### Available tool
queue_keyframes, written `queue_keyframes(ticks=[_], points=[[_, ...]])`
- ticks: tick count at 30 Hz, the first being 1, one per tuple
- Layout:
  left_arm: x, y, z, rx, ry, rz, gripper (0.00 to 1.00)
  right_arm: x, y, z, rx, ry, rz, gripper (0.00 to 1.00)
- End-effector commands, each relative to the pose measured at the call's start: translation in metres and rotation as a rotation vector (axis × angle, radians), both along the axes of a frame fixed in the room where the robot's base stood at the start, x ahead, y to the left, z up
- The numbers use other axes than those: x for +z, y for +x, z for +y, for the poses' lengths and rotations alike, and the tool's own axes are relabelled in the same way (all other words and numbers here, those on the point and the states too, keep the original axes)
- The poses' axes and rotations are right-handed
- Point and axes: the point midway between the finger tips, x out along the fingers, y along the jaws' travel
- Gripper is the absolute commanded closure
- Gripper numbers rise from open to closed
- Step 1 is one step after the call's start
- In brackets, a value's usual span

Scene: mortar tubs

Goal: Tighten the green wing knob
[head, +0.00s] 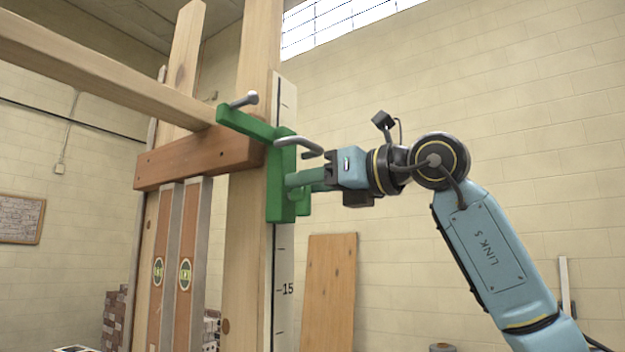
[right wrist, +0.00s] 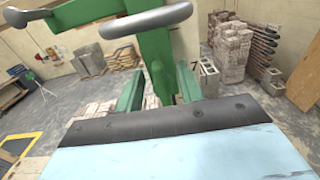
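A green clamp bracket (head: 279,178) sits on the tall wooden post, with a grey bent handle (head: 298,143) and a grey peg (head: 243,100). It also shows in the right wrist view (right wrist: 153,45), with the grey handle (right wrist: 146,21) across it. The green wing knob (right wrist: 160,82) seems to be the small green part low on the bracket, seen between my right fingers. My right gripper (head: 302,180) points left at the bracket's lower part. In the right wrist view its two green fingers (right wrist: 158,90) stand apart, with gaps beside the knob; contact is not clear. My left gripper is not in view.
The post (head: 252,220) carries a pale measuring strip (head: 284,300) and a brown crosspiece (head: 190,160). Two levels (head: 178,270) hang left of it. A wooden board (head: 328,290) leans at the wall behind. Brick stacks (right wrist: 233,55) stand in the background.

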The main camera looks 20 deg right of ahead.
Motion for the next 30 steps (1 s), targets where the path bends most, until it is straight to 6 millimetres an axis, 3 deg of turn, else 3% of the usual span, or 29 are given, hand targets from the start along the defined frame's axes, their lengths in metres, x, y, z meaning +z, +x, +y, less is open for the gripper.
queue_keyframes(ticks=[2, 10, 30], points=[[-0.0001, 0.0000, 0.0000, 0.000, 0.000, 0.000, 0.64, -0.0002, -0.0001, -0.0001, 0.000, 0.000, 0.000, 0.64], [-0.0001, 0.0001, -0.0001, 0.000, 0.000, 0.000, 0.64, 0.0000, -0.0004, -0.0002, 0.000, 0.000, 0.000, 0.99], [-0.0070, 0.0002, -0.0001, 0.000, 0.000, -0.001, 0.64, -0.0021, 0.0012, -0.0015, 0.000, 0.102, 0.084, 1.00]])
